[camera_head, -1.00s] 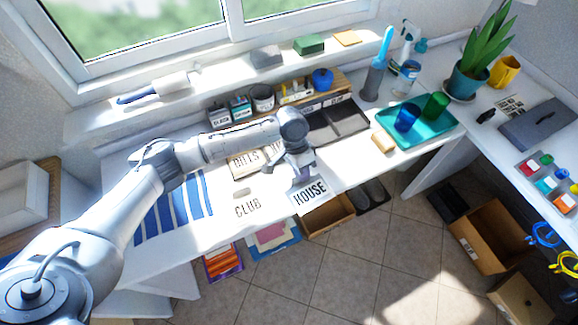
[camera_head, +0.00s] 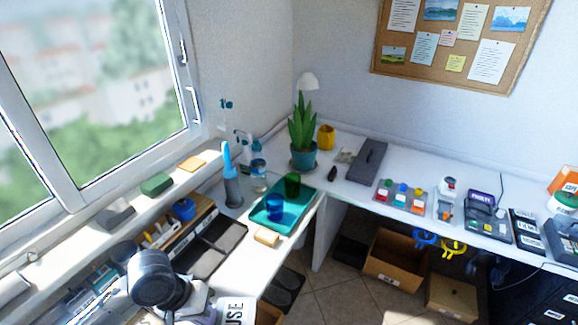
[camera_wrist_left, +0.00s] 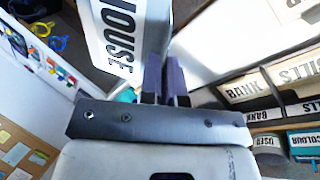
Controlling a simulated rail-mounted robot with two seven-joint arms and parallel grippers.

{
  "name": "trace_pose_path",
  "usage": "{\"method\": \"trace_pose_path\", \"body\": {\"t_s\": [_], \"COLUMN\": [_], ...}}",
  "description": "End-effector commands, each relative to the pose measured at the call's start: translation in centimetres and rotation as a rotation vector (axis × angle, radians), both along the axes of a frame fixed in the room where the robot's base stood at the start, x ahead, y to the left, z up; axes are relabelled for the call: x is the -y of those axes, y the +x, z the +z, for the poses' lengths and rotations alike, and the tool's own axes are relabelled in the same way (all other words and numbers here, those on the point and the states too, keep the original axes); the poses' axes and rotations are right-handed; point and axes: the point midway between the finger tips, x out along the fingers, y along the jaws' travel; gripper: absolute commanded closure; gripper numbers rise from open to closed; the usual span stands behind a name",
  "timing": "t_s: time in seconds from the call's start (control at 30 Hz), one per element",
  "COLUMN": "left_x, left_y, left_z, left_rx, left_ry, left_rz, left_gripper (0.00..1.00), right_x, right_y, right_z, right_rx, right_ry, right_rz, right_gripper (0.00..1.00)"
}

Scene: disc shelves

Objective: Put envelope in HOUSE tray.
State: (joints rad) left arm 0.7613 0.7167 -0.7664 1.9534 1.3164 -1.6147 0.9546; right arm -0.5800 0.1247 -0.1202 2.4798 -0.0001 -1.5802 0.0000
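The HOUSE label (camera_head: 238,310) is white with black letters and is cut off at the bottom edge of the head view. My left gripper (camera_head: 200,303) is right beside this label, at the bottom of the head view. In the wrist view its two dark purple fingers (camera_wrist_left: 164,78) are close together, and I cannot tell whether they hold anything. I cannot make out an envelope for certain. My right gripper is in neither view.
In the head view a teal tray (camera_head: 306,204) with cups, a wooden block (camera_head: 267,237) and a dark two-part tray (camera_head: 226,236) are on the desk. A plant (camera_head: 302,140) stands in the corner.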

Motion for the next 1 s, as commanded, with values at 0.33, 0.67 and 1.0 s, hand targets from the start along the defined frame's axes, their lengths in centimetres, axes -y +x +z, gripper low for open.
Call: {"method": "trace_pose_path", "body": {"t_s": [0.33,0.67,1.0], "left_x": [-2.3,-2.4,-2.4], "left_y": [1.3,0.0,-2.0], "left_z": [11.0,16.7,24.8], "left_rx": [-0.003,-0.001,0.002], "left_ry": [0.002,0.002,0.002], "left_rz": [-0.007,-0.003,-0.001], "left_gripper": [1.00,1.00,1.00], "right_x": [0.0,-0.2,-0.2], "right_y": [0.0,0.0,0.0], "right_z": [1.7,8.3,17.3], "right_rx": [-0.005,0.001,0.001], "right_ry": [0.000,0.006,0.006], "right_rz": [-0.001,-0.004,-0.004], "right_gripper": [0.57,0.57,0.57]}}
